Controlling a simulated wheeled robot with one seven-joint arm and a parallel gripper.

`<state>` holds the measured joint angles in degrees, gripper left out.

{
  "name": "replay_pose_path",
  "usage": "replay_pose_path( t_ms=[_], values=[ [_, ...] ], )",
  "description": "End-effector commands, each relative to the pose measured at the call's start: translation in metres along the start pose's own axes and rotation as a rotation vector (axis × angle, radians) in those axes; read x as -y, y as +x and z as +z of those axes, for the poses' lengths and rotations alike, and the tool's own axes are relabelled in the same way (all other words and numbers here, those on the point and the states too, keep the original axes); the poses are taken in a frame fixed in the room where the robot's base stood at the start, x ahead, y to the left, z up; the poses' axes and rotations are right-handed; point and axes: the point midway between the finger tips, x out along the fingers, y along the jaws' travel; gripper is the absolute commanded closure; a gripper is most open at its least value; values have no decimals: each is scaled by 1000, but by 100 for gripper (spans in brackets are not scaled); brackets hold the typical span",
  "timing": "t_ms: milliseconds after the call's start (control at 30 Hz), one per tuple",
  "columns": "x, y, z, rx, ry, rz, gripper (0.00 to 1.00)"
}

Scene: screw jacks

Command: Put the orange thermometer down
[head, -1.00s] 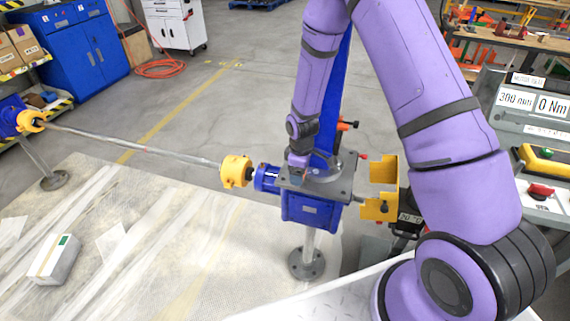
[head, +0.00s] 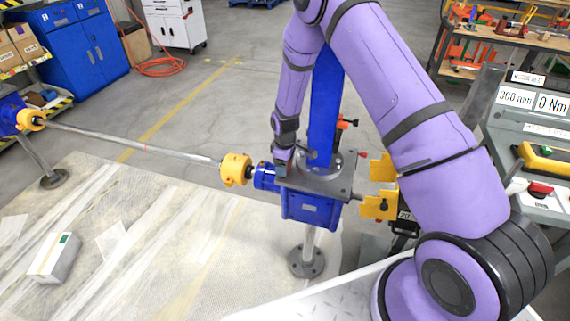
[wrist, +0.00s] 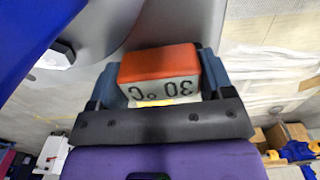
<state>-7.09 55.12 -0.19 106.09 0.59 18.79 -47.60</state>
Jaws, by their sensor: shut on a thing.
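The orange thermometer (wrist: 160,64) shows in the wrist view as a small block with an orange top and a pale face that reads 30 °C upside down. My gripper (wrist: 160,76) is shut on it, with one blue-grey finger against each side. In the head view my gripper (head: 283,165) is at the left edge of the top plate of the blue screw jack (head: 312,210), close to its blue motor-side flange. The thermometer cannot be made out in the head view. I cannot tell whether it touches the plate.
A yellow coupling (head: 236,169) and a long shaft (head: 140,145) run left from the jack. Yellow guards (head: 380,207) stand to its right, near a control panel (head: 535,125). A white box (head: 54,258) lies on the sheeted floor. The jack's blue column (head: 324,105) rises beside my forearm.

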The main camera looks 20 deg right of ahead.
Motion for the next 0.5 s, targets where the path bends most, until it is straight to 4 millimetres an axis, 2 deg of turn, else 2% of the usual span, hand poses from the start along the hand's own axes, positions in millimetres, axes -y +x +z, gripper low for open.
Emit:
replay_pose_path(
  t_ms=[233,267,333,367,500],
  values=[
    [0,3,0,1,0,0,54],
    [0,3,0,1,0,0,21],
    [0,3,0,0,0,0,5],
    [0,3,0,0,0,0,0],
    [0,2,0,0,0,0,0]
  ],
)
